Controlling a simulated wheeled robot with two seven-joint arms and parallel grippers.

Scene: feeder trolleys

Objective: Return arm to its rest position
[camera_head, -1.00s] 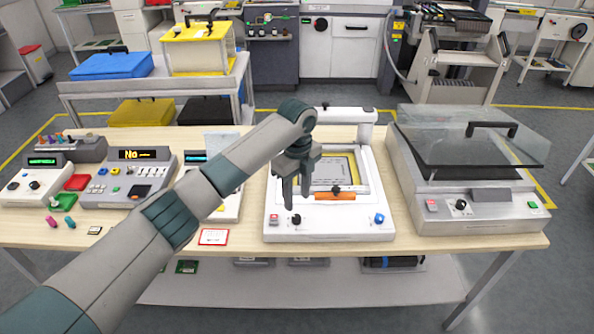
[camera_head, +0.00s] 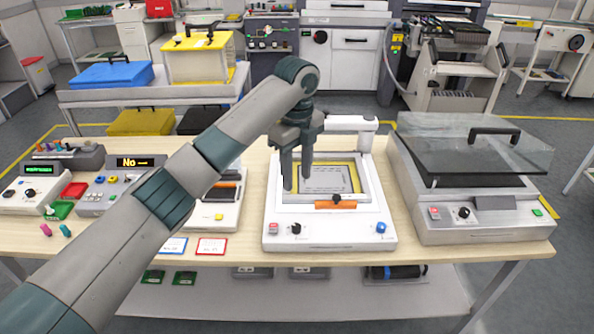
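My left arm comes in from the lower left and reaches over the table (camera_head: 420,257). My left gripper (camera_head: 296,184) points down, above the left part of a white bench device (camera_head: 330,230) with a yellow-edged panel and an orange handle (camera_head: 336,205). Its two fingers are apart and nothing shows between them. I cannot tell whether the fingertips touch the device; they look to be above its frame. My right gripper is not in view.
A machine with a clear raised lid (camera_head: 470,150) stands at the right. Control boxes (camera_head: 30,190) stand at the left, partly behind my arm. A blue case (camera_head: 110,73) and a yellow box (camera_head: 200,55) sit on a trolley behind. The table's front right strip is clear.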

